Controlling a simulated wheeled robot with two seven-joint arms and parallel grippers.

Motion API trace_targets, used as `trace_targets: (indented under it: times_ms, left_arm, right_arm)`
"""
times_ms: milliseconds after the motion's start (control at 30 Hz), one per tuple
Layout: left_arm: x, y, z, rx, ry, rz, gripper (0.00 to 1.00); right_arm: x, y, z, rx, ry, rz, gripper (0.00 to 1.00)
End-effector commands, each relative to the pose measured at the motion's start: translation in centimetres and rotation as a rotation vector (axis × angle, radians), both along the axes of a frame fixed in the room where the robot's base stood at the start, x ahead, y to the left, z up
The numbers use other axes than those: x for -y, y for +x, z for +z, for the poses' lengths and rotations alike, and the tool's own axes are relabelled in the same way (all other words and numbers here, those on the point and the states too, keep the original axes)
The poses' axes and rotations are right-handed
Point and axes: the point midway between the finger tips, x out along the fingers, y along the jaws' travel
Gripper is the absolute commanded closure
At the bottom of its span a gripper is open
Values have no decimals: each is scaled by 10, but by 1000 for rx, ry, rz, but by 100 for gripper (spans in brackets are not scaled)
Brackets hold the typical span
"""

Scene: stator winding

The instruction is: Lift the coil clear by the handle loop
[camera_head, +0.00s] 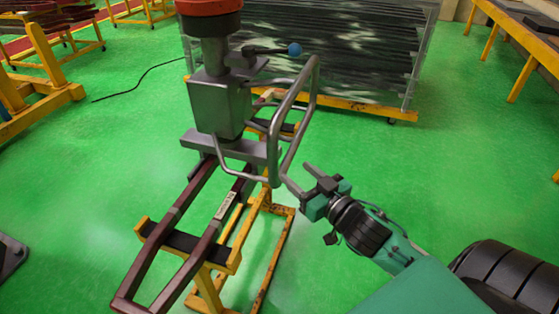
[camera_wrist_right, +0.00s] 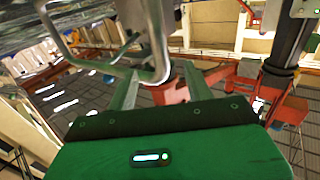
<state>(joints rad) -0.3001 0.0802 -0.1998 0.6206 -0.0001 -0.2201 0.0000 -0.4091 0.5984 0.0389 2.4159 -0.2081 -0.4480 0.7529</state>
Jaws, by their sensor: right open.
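The coil (camera_head: 181,217) is a long dark-red loop lying on a yellow stand. A grey lifting tool (camera_head: 217,103) sits over its far part, and the handle loop (camera_head: 309,88) of bent grey tube stands out from the tool's right side. My right gripper (camera_head: 299,178) is open, close to the lower right of the handle loop. In the right wrist view, the grey tube of the handle loop (camera_wrist_right: 157,40) comes down just ahead of the open fingers (camera_wrist_right: 161,82), roughly in line with the gap. I cannot tell whether they touch. My left gripper is not in view.
The yellow stand (camera_head: 276,262) carries the coil. A lever with a blue knob (camera_head: 294,49) sticks out above the tool, under a red hoist part (camera_head: 208,7). A clear-sided rack (camera_head: 409,78) stands behind. Green floor (camera_head: 470,160) is open to the right.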

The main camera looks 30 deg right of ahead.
Motion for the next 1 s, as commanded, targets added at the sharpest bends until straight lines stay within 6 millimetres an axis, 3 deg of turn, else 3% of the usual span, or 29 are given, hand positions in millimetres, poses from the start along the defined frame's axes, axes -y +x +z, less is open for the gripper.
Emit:
trace_targets:
  times_ms: [700,1000]
  left_arm:
    - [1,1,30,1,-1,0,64]
    - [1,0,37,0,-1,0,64]
  right_arm:
    - [-11,99,3,1,-2,-1,48]
    - [-15,126,1,0,-2,-1,48]
